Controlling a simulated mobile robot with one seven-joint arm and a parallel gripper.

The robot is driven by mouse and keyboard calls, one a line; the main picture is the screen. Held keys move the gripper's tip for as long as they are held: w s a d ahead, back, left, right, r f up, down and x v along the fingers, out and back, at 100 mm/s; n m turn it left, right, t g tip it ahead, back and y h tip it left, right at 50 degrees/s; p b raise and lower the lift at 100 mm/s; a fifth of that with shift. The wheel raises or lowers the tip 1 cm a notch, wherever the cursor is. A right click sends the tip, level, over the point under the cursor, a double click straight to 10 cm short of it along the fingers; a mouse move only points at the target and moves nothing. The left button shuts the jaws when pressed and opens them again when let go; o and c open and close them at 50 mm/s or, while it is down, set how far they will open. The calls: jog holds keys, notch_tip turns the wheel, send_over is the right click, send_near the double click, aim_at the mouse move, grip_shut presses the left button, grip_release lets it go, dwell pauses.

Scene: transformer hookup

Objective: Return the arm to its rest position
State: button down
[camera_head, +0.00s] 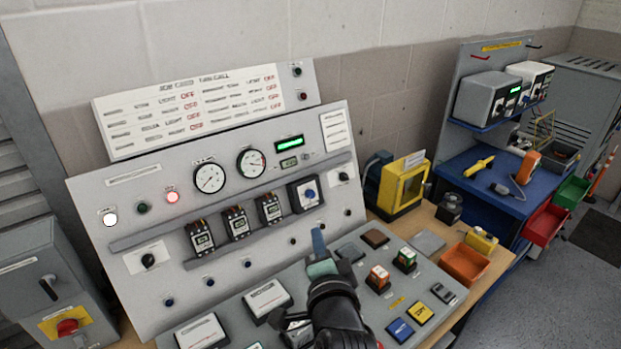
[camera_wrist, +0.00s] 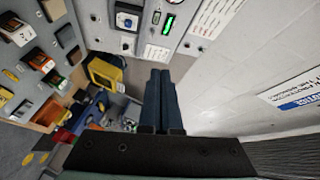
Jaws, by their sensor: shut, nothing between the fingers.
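My gripper (camera_head: 319,243) is shut and empty, with its fingers together, in front of the lower part of the grey control panel (camera_head: 100,235) in the head view. In the wrist view my gripper (camera_wrist: 160,82) also shows its dark blue-grey fingers pressed together, with nothing between them. My dark arm reaches in from the bottom of the head view and hides part of the sloping desk (camera_head: 345,290). I cannot tell from these views whether the fingertips touch the panel.
A yellow box (camera_head: 403,186) and an orange bin (camera_head: 464,264) stand right of the panel. A blue workbench (camera_head: 490,185) with instruments is farther right. A grey cabinet with a red knob (camera_head: 67,327) is at left. Wall (camera_wrist: 245,85) fills the wrist view's right side.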

jog(key=s+a+r+n+t+b, duration=0.1)
jog(key=s+r+n+t, duration=0.25)
jog(key=r, duration=0.95)
jog(key=s+r+n+t+b, duration=0.1)
jog(key=s+r+n+t, duration=0.3)
jog(key=r, duration=0.9)
jog(key=s+r+n+t+h+b, duration=0.1)
jog(key=s+r+n+t, duration=0.3)
jog(key=s+r, duration=0.8)
jog(key=shift+s+a+r+n+h+b, duration=0.2)
jog(key=shift+r+n+h+b, duration=0.15)
jog(key=shift+r+n, duration=0.45)
jog(key=shift+w, duration=0.1)
